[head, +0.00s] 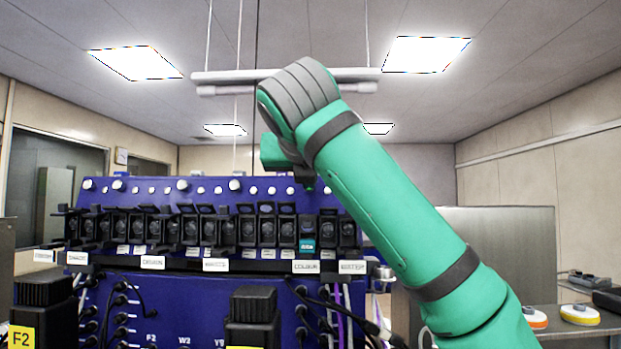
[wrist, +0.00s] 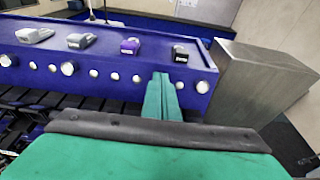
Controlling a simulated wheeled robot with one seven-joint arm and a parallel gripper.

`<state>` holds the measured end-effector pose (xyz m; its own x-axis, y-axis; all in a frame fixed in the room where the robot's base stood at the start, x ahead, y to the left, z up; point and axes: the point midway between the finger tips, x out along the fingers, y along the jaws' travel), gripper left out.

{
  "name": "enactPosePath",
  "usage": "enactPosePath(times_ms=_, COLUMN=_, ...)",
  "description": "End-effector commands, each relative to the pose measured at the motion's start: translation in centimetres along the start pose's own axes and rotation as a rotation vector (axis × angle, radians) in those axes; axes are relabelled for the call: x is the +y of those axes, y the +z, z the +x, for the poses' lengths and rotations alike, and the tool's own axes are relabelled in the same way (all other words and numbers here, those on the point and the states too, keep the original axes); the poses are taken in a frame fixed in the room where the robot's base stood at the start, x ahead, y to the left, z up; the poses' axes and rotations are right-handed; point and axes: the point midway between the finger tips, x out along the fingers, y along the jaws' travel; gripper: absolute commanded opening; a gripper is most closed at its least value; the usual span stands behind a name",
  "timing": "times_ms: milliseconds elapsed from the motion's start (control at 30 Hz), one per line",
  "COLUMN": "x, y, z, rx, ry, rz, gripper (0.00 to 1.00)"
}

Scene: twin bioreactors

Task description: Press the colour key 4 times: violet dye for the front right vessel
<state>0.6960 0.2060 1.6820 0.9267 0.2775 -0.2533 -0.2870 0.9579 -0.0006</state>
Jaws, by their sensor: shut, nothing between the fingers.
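A blue console (head: 150,192) carries a row of black keys. A white label (head: 307,266), which seems to read COLOUR, sits under keys at the right end. Just above it, one key shows a teal window (head: 307,244); its text is too small to read. In the wrist view my gripper (wrist: 162,85) has its green fingers together and empty, in front of the console's knob strip (wrist: 110,76). In the head view my arm mostly hides the gripper, above the right-hand keys. I cannot tell whether the fingertips touch anything. The front right vessel cannot be made out.
Black-capped units stand in front, one marked F2 (head: 44,290) and another in the middle (head: 253,305). Grey, violet (wrist: 130,46) and black pieces sit on the console top. A grey cabinet (wrist: 262,85) stands to the right. Cables hang below the keys.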

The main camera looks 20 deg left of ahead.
Motion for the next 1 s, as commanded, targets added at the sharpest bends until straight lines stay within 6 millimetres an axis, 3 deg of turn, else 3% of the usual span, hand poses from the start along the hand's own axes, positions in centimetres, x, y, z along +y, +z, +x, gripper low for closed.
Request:
enactPosePath(times_ms=333, x=0.0, y=0.0, z=-0.3, rx=0.000, ry=0.000, rz=0.000, gripper=0.00)
enactPosePath(times_ms=700, x=-0.1, y=0.0, z=-2.9, rx=-0.001, ry=-0.004, rz=0.001, gripper=0.00)
enactPosePath(times_ms=1000, x=-0.1, y=0.0, z=-2.9, rx=0.000, ry=-0.004, rz=0.002, gripper=0.00)
